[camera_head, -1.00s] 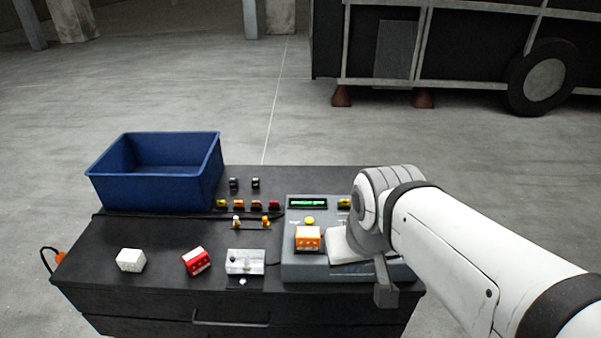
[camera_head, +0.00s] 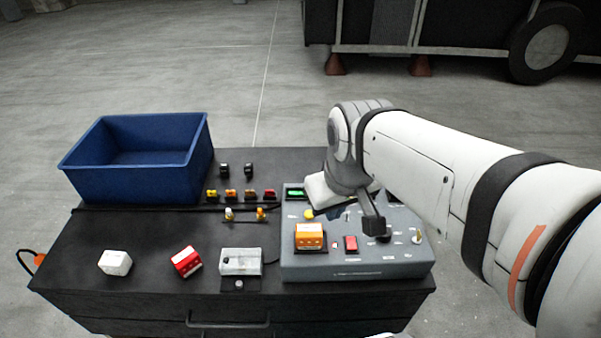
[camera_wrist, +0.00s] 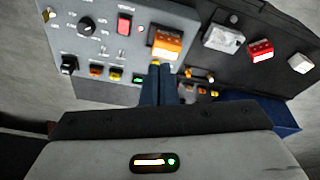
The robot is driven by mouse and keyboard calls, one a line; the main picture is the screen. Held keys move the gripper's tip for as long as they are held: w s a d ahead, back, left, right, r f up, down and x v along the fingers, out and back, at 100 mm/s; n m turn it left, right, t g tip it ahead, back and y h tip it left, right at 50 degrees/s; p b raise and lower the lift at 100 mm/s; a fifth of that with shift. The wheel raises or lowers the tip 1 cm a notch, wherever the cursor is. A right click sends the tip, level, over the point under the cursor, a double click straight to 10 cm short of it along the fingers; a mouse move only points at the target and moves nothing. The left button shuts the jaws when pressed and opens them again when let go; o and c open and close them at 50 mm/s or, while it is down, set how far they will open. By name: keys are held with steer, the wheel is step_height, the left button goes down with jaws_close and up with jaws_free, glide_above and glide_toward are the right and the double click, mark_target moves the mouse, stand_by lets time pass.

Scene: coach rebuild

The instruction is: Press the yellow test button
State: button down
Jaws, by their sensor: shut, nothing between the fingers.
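The grey test panel (camera_head: 360,269) stands at the right end of the dark cabinet top. The yellow test button (camera_head: 308,214) shows as a small yellow spot behind the orange block (camera_head: 310,236) seated in the panel. In the wrist view, my gripper (camera_wrist: 156,67) is shut and empty, its dark blue fingers reaching toward the panel beside the orange block (camera_wrist: 167,44). In the head view my wrist hides part of the panel.
The panel also carries a red switch (camera_head: 351,244), knobs and a green display (camera_head: 295,192). A blue bin (camera_head: 130,181), a white block (camera_head: 115,262), a red block (camera_head: 186,261) and a clear-topped fixture (camera_head: 240,262) stand to the left.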

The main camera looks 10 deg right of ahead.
steer(key=w+f+n+g+b, duration=0.2)
steer(key=w+n, duration=0.4)
steer(key=w, duration=0.3)
steer(key=n+g+y+b, duration=0.1)
steer(key=n+g+y, duration=0.1)
steer(key=n, duration=0.6)
glide_above(310, 213)
steer(key=d, duration=0.2)
steer(key=d+x, duration=0.1)
steer(key=x, duration=0.2)
steer(key=shift+w+f+t, duration=0.15)
steer(key=shift+w+t, duration=0.15)
steer(key=shift+w, duration=0.2)
steer(key=f, duration=0.4)
steer(key=a+f+p, duration=0.1)
steer(key=f, duration=0.4)
steer(key=a+f, duration=0.1)
steer(key=f, duration=0.3)
steer(key=shift+s+f+p, duration=0.35)
steer(key=shift+f, duration=0.05)
steer(key=shift+a, duration=0.1)
steer(key=shift+f, duration=0.1)
